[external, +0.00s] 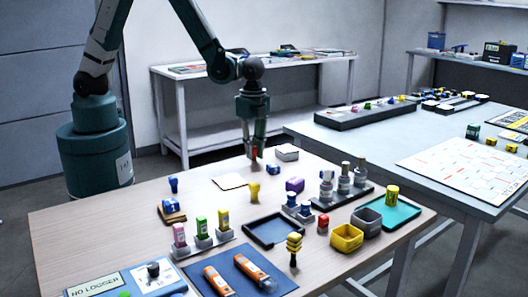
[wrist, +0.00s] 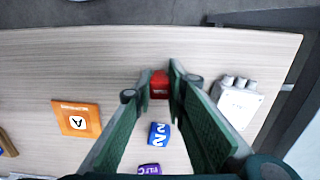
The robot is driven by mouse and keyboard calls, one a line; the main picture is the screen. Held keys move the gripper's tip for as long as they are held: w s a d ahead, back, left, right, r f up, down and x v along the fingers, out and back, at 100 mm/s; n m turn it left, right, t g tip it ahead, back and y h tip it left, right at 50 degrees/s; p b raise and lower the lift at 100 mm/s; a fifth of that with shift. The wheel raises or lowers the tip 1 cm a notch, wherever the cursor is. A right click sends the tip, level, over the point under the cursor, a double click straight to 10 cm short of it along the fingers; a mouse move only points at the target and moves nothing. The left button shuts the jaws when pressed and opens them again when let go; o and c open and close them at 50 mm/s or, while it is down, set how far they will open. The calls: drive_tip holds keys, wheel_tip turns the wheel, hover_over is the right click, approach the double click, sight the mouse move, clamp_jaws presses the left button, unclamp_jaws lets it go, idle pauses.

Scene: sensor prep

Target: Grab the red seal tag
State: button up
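The red seal tag (wrist: 159,86) is between the fingertips of my gripper (wrist: 160,78) in the wrist view. The fingers are drawn close together, and the tag fills the narrow gap, so they look shut on it. In the external view my gripper (external: 256,152) points straight down near the table's far edge, with the red tag (external: 254,155) showing at its tips. The fingers hide part of the tag. I cannot tell whether it touches the tabletop.
A blue block (wrist: 159,134) and a purple block (wrist: 149,169) lie close by. A white block with knobs (wrist: 238,101) stands right of my gripper; an orange square (wrist: 77,119) lies left. Trays, bottles and tools crowd the wooden table's (external: 100,213) nearer part.

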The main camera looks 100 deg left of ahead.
drive_tip(key=shift+r+p, duration=1.1)
drive_tip(key=shift+r, duration=3.75)
